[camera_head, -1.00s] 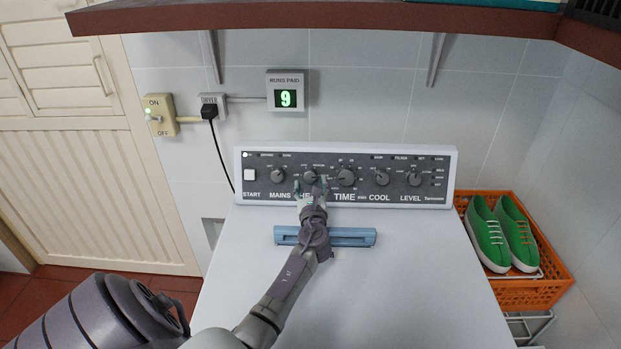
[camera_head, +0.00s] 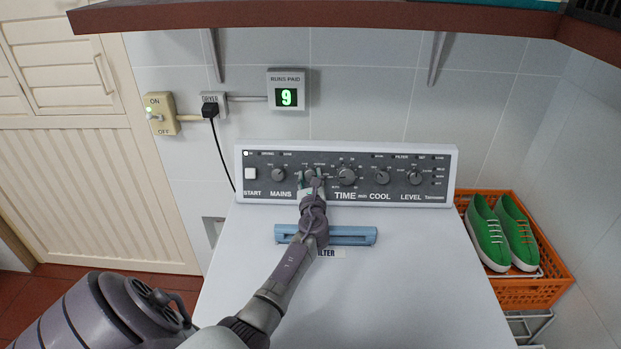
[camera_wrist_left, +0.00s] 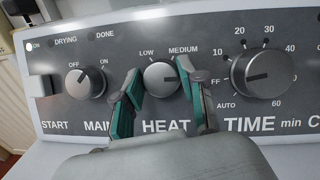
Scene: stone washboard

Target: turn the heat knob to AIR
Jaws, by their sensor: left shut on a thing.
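The heat knob (camera_wrist_left: 160,79) is a round grey dial above the word HEAT on the dark control panel (camera_head: 226,185). LOW and MEDIUM show above it in the left wrist view; no AIR mark is readable, and the left finger covers part of the dial's lower left surround. A short line on the knob points roughly to the right. My left gripper (camera_head: 312,180) has its teal-padded fingers on either side of this knob, shut on it, as the left wrist view (camera_wrist_left: 159,92) shows. In the head view the fingers mostly hide the knob. My right gripper is not in view.
The time knob (camera_wrist_left: 262,72) sits close to the right finger, and the mains knob (camera_wrist_left: 86,82) is to the left. A blue filter handle (camera_head: 352,236) lies under my left forearm. An orange basket (camera_head: 520,292) with green shoes (camera_head: 502,234) stands at the right.

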